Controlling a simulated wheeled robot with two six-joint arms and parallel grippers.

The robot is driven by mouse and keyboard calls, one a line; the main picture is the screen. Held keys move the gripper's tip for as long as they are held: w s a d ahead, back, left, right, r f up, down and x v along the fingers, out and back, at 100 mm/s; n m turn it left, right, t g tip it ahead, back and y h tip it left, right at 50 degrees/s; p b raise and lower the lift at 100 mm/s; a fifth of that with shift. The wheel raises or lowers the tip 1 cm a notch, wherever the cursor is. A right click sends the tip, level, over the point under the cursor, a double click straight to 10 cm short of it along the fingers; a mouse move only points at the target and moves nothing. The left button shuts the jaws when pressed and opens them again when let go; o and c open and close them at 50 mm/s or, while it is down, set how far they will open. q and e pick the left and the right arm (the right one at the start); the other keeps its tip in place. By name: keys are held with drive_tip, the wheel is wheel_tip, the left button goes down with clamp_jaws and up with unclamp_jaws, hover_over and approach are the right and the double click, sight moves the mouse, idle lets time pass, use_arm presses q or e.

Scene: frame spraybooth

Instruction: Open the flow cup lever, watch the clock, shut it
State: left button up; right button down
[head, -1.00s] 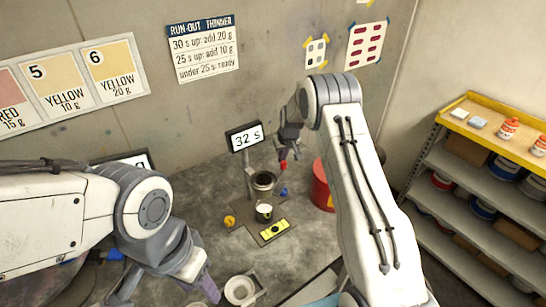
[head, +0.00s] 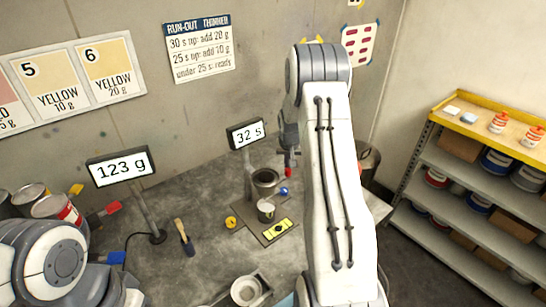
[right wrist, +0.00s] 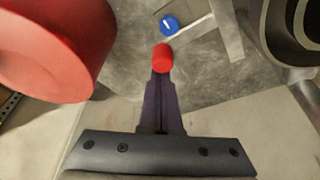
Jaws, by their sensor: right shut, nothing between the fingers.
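The flow cup (head: 265,181) is a dark cup on a stand, with a small white can (head: 266,210) below it. The clock (head: 246,134) beside it reads 32 s. A red knob (right wrist: 163,58), seemingly the lever's end, sits right at the tips of my right gripper (right wrist: 162,80). A pale bar (right wrist: 198,29) runs close by it. My right gripper (head: 288,163) is shut with nothing between its fingers; whether it touches the knob I cannot tell. A blue knob (right wrist: 169,24) lies just beyond. My left arm is at lower left, its fingers out of view.
A red container (right wrist: 55,45) stands close on the left in the right wrist view. A yellow level (head: 278,229) lies by the can. A scale display (head: 121,167) reads 123 g. A brush (head: 184,237) and paint cans (head: 58,209) are at left; shelves (head: 480,165) stand at right.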

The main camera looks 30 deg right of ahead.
idle(0.6)
wheel_tip(320, 180, up, 10)
drive_tip(key=f+b, duration=0.1)
drive_tip(key=b, duration=0.2)
drive_tip(key=s+a+n, duration=0.1)
drive_tip(key=a, duration=0.3)
drive_tip(key=s+a+n, duration=0.1)
drive_tip(key=a, duration=0.3)
drive_tip(key=s+a+y, duration=0.1)
drive_tip(key=a, duration=0.4)
drive_tip(key=shift+s+n, duration=0.35)
drive_tip(key=shift+n, duration=0.05)
use_arm(q)
drive_tip(key=f, duration=0.1)
drive_tip(key=f+b, duration=0.1)
drive_tip(key=f, duration=0.1)
drive_tip(key=w+f+b, duration=0.1)
drive_tip(key=f, duration=0.1)
drive_tip(key=shift+d, duration=0.25)
use_arm(e)
drive_tip(key=s+a+n+g+y, duration=0.2)
drive_tip(key=s+a+n, duration=0.9)
drive_tip(key=s+a, duration=1.6)
drive_tip(key=shift+s+a+r+n+g, duration=0.3)
drive_tip(key=shift+s+r+g, duration=0.05)
drive_tip(key=shift+s+g, duration=0.15)
